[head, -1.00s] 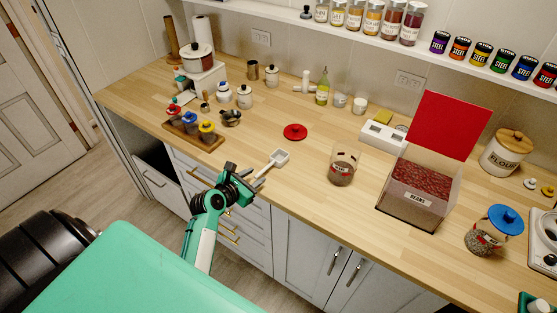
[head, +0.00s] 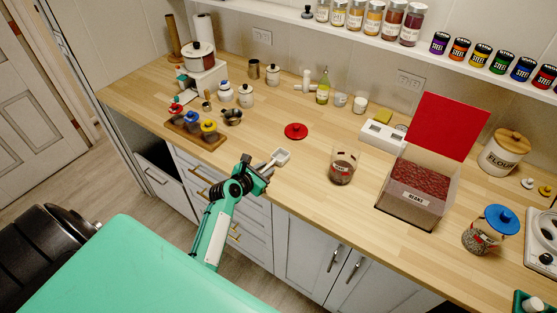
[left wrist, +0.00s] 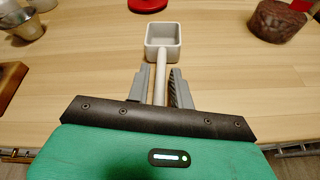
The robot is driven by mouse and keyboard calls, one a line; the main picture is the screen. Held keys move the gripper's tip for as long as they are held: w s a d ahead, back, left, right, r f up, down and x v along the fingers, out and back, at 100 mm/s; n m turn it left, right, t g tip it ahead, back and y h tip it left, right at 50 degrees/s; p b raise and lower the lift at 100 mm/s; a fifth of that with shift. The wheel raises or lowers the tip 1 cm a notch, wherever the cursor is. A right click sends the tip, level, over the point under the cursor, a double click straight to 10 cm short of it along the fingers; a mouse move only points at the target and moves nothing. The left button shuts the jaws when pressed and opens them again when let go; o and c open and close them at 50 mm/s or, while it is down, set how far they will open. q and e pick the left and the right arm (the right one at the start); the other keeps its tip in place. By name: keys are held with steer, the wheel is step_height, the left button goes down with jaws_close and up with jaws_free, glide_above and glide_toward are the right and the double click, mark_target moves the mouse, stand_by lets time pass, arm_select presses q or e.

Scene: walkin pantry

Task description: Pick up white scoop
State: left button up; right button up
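The white scoop (head: 280,157) lies on the wooden counter near its front edge, its square bowl pointing away from me. In the left wrist view its bowl (left wrist: 163,40) is in full sight and its handle runs back between my fingers. My left gripper (head: 266,172) is at the handle end, low over the counter edge. In the left wrist view the left gripper (left wrist: 161,88) is open, with one finger on each side of the handle and small gaps visible. The rear of the handle is hidden by the gripper body. My right gripper is not in view.
A red lid (head: 296,131) lies behind the scoop. A glass jar (head: 342,167) and an open beans bin (head: 408,205) stand to the right. A wooden tray (head: 183,131) with small lidded jars is at the left. The counter around the scoop is clear.

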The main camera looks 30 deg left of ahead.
mark_target(265, 169)
arm_select(q)
jaws_close()
step_height(265, 169, up, 20)
steer(key=b, duration=0.1)
stand_by(0.3)
